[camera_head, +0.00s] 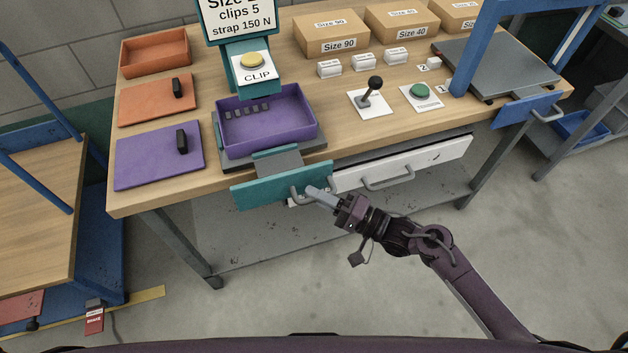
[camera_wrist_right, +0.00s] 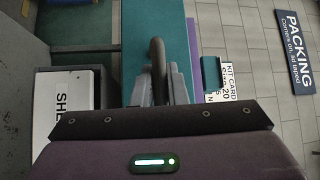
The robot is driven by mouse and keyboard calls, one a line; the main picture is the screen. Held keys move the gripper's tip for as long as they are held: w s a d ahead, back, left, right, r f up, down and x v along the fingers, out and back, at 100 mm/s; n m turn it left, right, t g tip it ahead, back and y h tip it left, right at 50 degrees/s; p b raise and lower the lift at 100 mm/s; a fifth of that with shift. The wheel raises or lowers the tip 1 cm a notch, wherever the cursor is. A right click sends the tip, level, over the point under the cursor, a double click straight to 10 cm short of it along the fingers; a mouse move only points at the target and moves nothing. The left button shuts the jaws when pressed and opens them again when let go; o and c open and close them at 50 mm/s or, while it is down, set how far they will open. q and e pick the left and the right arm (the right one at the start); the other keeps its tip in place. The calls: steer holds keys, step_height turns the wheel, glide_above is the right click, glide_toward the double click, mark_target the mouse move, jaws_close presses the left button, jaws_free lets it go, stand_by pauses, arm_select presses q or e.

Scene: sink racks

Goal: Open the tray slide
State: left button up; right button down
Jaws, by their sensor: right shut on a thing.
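The tray slide has a teal front panel (camera_head: 262,190) at the table's front edge, below the purple tray (camera_head: 250,138). A grey bar handle (camera_head: 299,196) stands out from the right part of that panel. My right gripper (camera_head: 314,194) is shut on this handle. In the right wrist view the dark handle (camera_wrist_right: 157,52) runs between my two grey fingers (camera_wrist_right: 160,84), with the teal panel (camera_wrist_right: 145,25) behind it. The fingers partly hide the handle. My left gripper is not in view.
A white drawer (camera_head: 415,165) with its own handle sits right of the teal panel. A clip station with a yellow button (camera_head: 251,60) stands behind the purple tray. A lever (camera_head: 371,92) and green button (camera_head: 420,91) are to the right. The floor in front is clear.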

steer(key=s+d+p, duration=0.4)
steer(key=s+p, duration=0.2)
steer(key=s, duration=0.7)
steer(key=c, duration=1.5)
jaws_free()
steer(key=shift+w, duration=0.1)
steer(key=shift+o, duration=0.2)
steer(key=shift+d, duration=0.15)
steer(key=v, duration=0.7)
steer(key=shift+d+b, duration=0.3)
steer(key=shift+f, duration=0.15)
